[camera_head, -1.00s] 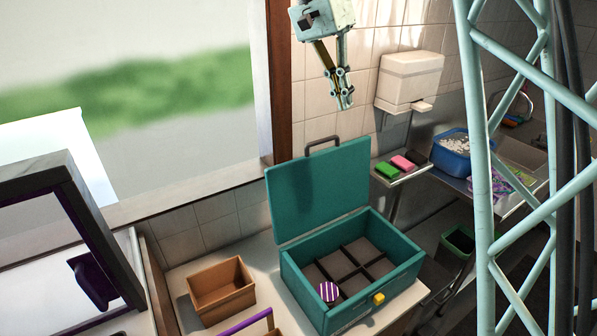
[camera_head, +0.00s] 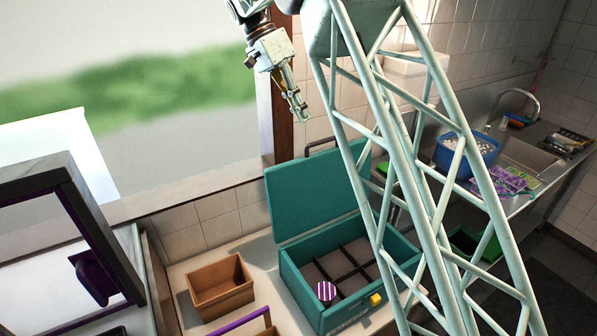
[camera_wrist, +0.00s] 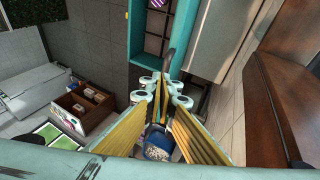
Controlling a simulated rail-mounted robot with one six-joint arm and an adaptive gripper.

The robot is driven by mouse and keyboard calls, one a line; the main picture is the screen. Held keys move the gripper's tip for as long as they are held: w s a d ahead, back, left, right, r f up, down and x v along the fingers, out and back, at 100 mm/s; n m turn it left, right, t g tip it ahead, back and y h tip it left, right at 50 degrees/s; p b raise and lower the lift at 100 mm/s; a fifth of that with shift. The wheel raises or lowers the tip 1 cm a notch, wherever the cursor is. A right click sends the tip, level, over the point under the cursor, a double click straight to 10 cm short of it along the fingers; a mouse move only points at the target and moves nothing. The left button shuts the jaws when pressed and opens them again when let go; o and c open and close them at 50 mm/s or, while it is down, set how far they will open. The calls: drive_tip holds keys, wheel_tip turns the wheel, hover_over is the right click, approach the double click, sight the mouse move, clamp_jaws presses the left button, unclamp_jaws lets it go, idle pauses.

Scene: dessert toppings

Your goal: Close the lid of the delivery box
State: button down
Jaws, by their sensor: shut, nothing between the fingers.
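The teal delivery box (camera_head: 318,316) stands on the counter below the window. Its lid (camera_head: 310,200) is raised, standing nearly upright at the back, with a dark handle (camera_head: 322,146) on its top edge. A purple-and-white striped item (camera_head: 326,291) sits in the front left compartment of the divided inside. A yellow latch (camera_head: 375,299) is on the box's front. My gripper (camera_head: 302,119) is shut and empty, in the air above and left of the lid handle. In the wrist view, my fingers (camera_wrist: 162,110) point towards the dark lid handle (camera_wrist: 171,60), with the teal box beyond.
A brown open box (camera_head: 222,295) stands left of the delivery box. A purple-handled thing (camera_head: 240,322) lies in front. A blue tub (camera_head: 478,157) stands on the counter to the right. My lattice arm link hides part of the delivery box's right side.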

sight(300, 173)
drive_tip(key=w+a+f+m+h, duration=0.1)
drive_tip(key=w+a+f, duration=0.1)
drive_tip(key=a+f, duration=0.2)
drive_tip(key=w+a+f+m+h, duration=0.1)
drive_tip(key=a+f, duration=0.3)
drive_tip(key=f, duration=0.5)
drive_tip(key=shift+w+a+f+g, duration=0.25)
drive_tip(key=shift+w+a+g, duration=0.15)
drive_tip(key=shift+w, duration=0.15)
drive_tip(key=shift+d+f, duration=0.15)
drive_tip(key=shift+d, duration=0.05)
drive_tip(key=shift+s+d+f+p, duration=0.35)
drive_tip(key=shift+s+d+f, duration=0.55)
drive_tip(key=shift+d+f, duration=0.35)
drive_tip(key=shift+s+d+f+p, duration=0.35)
drive_tip(key=shift+s+d+f, duration=0.65)
drive_tip(key=shift+d, duration=0.35)
drive_tip(key=shift+s+d+f+p, duration=0.35)
drive_tip(key=shift+s+d+f, duration=0.45)
drive_tip(key=shift+d+f, duration=0.45)
drive_tip(key=shift+d, duration=0.1)
drive_tip(key=shift+s+r+m+b, duration=0.1)
drive_tip(key=shift+s+m+b, duration=0.2)
drive_tip(key=shift+b, duration=0.1)
